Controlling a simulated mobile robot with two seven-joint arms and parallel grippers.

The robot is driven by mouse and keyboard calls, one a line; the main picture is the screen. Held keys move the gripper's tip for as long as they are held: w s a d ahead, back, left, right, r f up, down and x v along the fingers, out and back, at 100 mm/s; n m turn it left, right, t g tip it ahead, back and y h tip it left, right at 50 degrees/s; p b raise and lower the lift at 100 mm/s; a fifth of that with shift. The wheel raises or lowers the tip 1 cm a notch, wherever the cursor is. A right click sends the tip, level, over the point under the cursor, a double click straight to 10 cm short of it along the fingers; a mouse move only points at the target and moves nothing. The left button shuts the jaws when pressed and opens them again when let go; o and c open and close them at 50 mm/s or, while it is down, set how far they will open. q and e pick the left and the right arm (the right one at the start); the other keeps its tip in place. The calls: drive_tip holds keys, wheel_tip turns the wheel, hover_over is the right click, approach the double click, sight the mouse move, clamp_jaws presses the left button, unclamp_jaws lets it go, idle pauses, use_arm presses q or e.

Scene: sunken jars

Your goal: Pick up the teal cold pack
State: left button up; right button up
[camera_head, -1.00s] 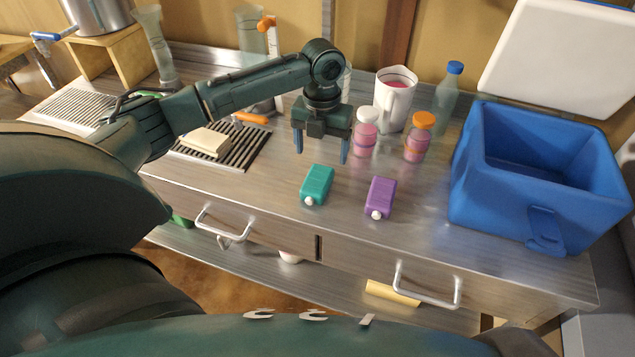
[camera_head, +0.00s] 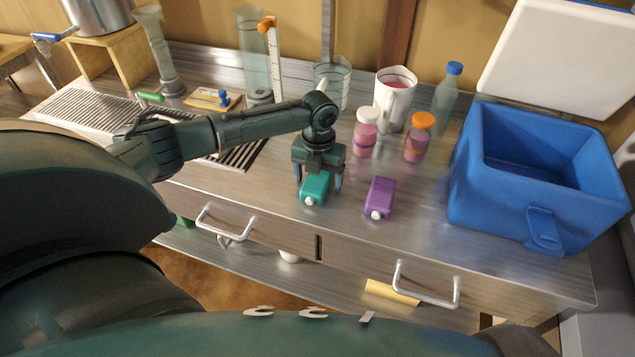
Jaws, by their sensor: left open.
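The teal cold pack (camera_head: 315,190) lies on the steel counter, with its white cap toward the front edge. My left gripper (camera_head: 318,187) is directly over it, pointing down. Its jaws are open, one finger on the left side of the pack and one on the right. The far part of the pack is hidden by the gripper. I cannot tell whether the fingers touch it. My right gripper is not in view.
A purple pack (camera_head: 381,197) lies just right of the teal one. Behind stand two jars with pink contents (camera_head: 365,135) (camera_head: 418,140), a white jug (camera_head: 394,100) and a bottle (camera_head: 446,88). A blue open cooler (camera_head: 480,190) stands at the right. The counter's front strip is clear.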

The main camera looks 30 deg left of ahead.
use_arm(q)
drive_tip(key=shift+c, duration=0.5)
drive_tip(key=c, duration=1.1)
drive_tip(key=shift+r, duration=0.1)
